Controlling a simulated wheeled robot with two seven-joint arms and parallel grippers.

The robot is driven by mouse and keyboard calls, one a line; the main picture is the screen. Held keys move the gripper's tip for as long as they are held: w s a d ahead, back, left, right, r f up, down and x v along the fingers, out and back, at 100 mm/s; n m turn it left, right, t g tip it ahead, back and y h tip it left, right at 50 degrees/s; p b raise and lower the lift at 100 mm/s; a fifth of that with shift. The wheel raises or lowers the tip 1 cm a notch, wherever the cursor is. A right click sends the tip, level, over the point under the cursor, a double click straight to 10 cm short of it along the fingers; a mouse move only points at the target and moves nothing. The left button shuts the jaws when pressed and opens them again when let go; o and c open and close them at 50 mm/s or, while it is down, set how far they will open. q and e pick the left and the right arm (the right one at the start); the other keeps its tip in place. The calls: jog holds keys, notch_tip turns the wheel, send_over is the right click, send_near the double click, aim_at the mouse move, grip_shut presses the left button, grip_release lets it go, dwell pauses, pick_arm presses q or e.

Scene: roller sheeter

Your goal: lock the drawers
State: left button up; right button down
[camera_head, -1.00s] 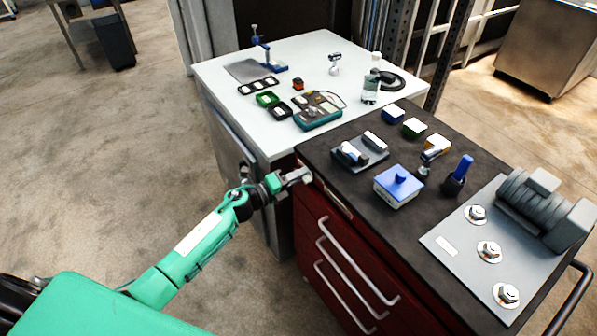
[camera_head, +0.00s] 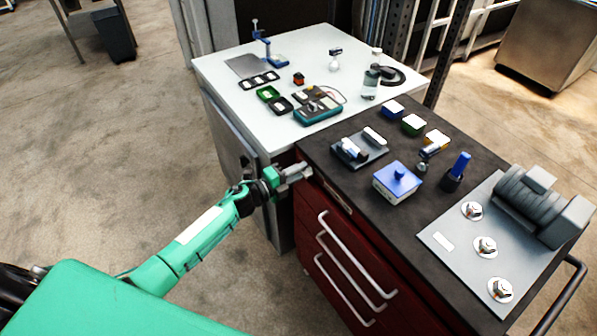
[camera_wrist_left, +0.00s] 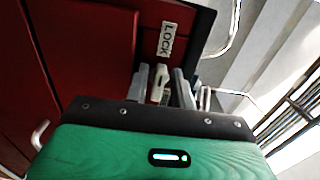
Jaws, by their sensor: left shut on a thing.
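The red drawer cabinet (camera_head: 305,215) stands at centre right with several bar handles on its front. Its drawers look closed. A white LOCK label (camera_wrist_left: 167,38) is on the red front in the left wrist view. Below it a small pale lock lever (camera_wrist_left: 158,84) stands between my left gripper's fingers (camera_wrist_left: 162,82). In the head view my left gripper (camera_head: 300,173) is at the cabinet's upper left front corner, shut on the lever. The fingers hide part of the lever, so its exact angle is hard to tell. My right gripper is out of view.
The black cabinet top (camera_head: 385,215) holds a blue-lidded box (camera_head: 397,182), small trays and a grey roller machine (camera_head: 540,210). A white-topped bench (camera_head: 230,90) with tools stands behind, at the left. The floor left of the cabinets is clear.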

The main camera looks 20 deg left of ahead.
pick_arm(q)
jog(key=o, duration=0.7)
jog(key=shift+s+a, duration=0.1)
jog(key=b+v, duration=0.3)
jog(key=v, duration=1)
jog(key=shift+s+a, duration=0.2)
jog(key=shift+s, duration=0.05)
jog(key=shift+f, duration=0.1)
